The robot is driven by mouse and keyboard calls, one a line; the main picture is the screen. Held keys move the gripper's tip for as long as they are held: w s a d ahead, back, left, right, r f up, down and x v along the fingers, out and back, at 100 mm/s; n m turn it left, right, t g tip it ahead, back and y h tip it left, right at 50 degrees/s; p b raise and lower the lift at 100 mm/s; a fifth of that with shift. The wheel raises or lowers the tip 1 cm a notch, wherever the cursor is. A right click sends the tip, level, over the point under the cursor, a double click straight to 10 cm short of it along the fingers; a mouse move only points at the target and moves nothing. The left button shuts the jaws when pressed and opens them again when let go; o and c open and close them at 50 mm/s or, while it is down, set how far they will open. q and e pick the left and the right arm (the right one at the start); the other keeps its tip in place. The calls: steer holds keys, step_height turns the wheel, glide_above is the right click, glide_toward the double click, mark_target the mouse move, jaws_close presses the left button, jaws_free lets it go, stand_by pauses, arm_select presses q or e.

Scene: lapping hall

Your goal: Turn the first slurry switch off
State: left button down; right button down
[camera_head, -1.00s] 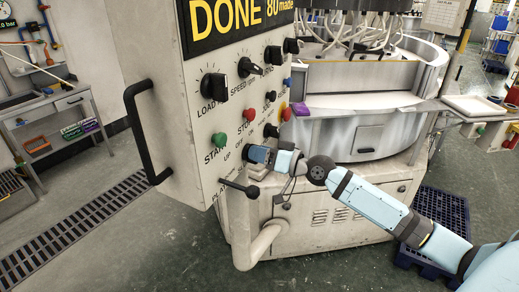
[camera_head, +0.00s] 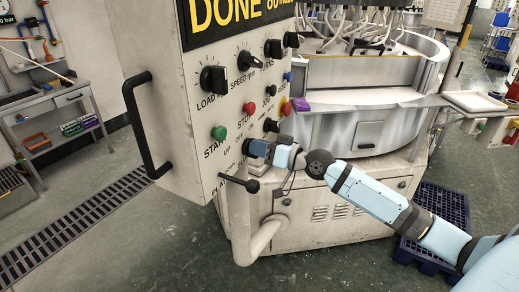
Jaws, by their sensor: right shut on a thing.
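The control panel (camera_head: 205,150) of the lapping machine faces me, under a yellow "DONE" display. My right gripper (camera_head: 252,148) is at the lower part of the panel, shut on a small switch beside a partly covered label that starts "SL". The gripper hides the switch, so its position cannot be read. A black knob (camera_head: 270,125) sits just above and right of the gripper, apart from it. My left gripper is not in view.
A green button (camera_head: 219,133), a red button (camera_head: 250,112) and black dials (camera_head: 213,79) sit above the gripper. A ball-ended lever (camera_head: 252,186) sticks out just below it. A black handle (camera_head: 140,125) is on the panel's left side. A blue pallet (camera_head: 440,215) lies on the floor at right.

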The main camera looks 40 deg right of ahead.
steer(key=shift+f+n+b, duration=0.1)
steer(key=shift+n+b, duration=0.7)
steer(key=shift+n, duration=0.4)
steer(key=shift+a+n+b, duration=0.1)
steer(key=shift+n+b, duration=0.2)
steer(key=shift+n, duration=0.5)
steer(key=n, duration=0.3)
steer(key=shift+s+a+n, duration=0.1)
steer(key=shift+n, duration=1.8)
steer(key=c, duration=1.1)
jaws_free()
steer(key=shift+s, duration=0.15)
